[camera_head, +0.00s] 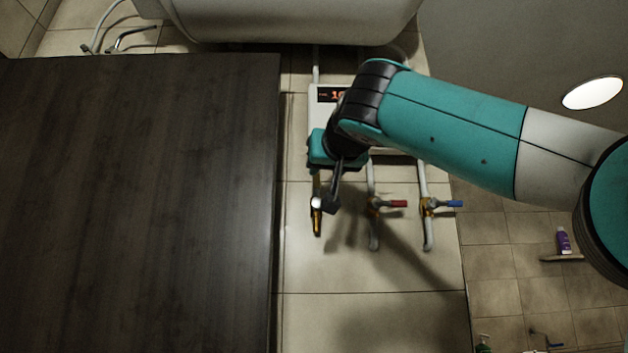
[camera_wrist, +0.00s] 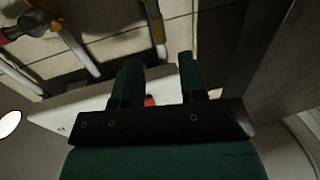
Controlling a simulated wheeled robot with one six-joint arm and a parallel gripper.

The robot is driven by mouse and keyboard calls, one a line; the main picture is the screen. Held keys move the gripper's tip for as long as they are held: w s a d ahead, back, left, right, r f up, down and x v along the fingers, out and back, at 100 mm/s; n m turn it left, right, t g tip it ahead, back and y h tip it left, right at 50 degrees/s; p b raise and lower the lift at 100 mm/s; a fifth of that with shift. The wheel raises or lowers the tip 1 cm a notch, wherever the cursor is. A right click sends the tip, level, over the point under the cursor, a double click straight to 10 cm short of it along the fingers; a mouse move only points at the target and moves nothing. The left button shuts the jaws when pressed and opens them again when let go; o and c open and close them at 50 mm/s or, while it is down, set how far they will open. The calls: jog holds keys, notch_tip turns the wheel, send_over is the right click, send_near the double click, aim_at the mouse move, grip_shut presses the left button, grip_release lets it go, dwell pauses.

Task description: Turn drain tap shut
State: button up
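Three taps on pipes show on the tiled wall in the head view. The leftmost tap (camera_head: 317,222) is brass, and my gripper partly covers it. The middle tap has a red handle (camera_head: 398,203) and the right tap a blue handle (camera_head: 454,204). No label shows which is the drain tap. My gripper (camera_head: 332,203) is right beside the leftmost tap; contact cannot be told. In the wrist view my gripper's fingers (camera_wrist: 158,70) stand apart with nothing clearly held. A pipe with a yellow-brass part (camera_wrist: 157,28) lies beyond them, and another tap (camera_wrist: 32,22) is at top left.
A white box with a red-digit display (camera_head: 325,95) is on the wall behind my gripper. A large dark panel (camera_head: 140,200) fills the left. A white rounded vessel (camera_head: 290,18) is above. A purple bottle (camera_head: 563,240) stands on a small shelf at right.

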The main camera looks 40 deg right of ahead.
aim_at(318, 178)
jog(key=p+x, duration=0.2)
jog(key=x, duration=0.6)
jog(key=shift+w+r, duration=0.1)
jog(key=shift+r, duration=0.05)
jog(key=shift+w+d+p, duration=0.3)
jog(key=shift+w+p, duration=0.05)
jog(key=shift+w, duration=0.25)
grip_shut()
